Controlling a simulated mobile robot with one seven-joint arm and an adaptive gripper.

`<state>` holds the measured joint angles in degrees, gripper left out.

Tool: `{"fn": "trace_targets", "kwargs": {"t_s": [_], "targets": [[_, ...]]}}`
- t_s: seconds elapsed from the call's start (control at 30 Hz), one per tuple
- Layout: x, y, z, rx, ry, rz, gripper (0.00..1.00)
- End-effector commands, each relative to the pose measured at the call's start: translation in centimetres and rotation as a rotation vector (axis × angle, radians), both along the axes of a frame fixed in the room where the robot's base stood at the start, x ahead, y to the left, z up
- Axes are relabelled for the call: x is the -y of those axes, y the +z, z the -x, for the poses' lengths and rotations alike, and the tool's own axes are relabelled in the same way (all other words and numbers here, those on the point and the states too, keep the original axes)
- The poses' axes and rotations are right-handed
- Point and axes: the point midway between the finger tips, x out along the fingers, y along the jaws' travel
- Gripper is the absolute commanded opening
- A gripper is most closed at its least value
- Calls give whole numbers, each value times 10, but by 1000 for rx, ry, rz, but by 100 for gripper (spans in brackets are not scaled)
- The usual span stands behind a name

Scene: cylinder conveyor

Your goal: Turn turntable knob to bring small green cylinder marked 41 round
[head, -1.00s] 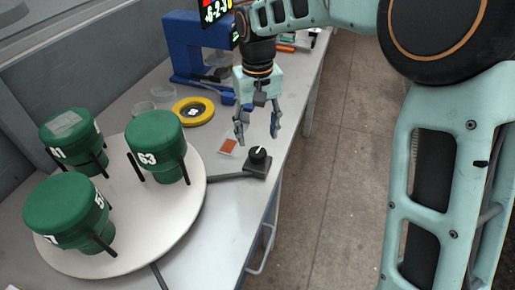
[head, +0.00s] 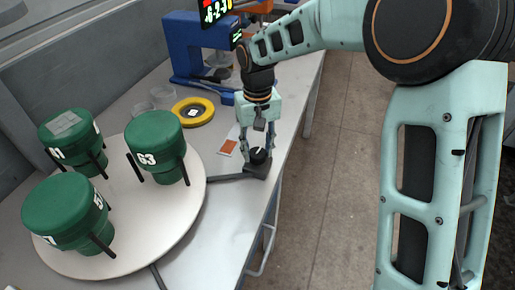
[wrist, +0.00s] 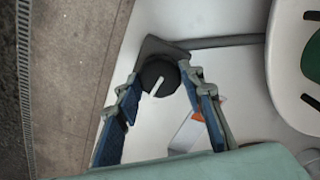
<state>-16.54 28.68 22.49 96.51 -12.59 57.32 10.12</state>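Three green cylinders stand on the round white turntable (head: 140,235), each between black posts. The back-right one (head: 155,135) reads 63. The back-left one (head: 70,135) shows a partly hidden number ending in 1. The front one (head: 62,205) shows numbers only in part. The black knob (head: 258,156) with a white pointer line sits on a dark base at the table's right edge. My gripper (head: 257,152) points down over the knob, fingers apart on either side. In the wrist view, the knob (wrist: 158,77) lies between the fingertips; I cannot tell whether they touch it.
A yellow ring (head: 192,111), clear dishes (head: 160,95) and a blue machine (head: 195,50) stand behind the turntable. An orange-and-white card (head: 228,147) lies left of the knob. The table edge drops to the floor on the right.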

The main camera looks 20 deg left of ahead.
Motion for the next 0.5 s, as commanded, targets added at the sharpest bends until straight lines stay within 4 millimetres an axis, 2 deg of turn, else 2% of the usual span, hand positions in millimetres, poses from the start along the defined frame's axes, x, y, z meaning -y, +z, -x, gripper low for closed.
{"fn": "trace_targets", "kwargs": {"t_s": [0.03, 0.13, 0.5], "targets": [[0, 0, 0, 0, 0, 0, 21], [0, 0, 0, 0, 0, 0, 12], [0, 1, 0, 0, 129, 0, 12]]}}
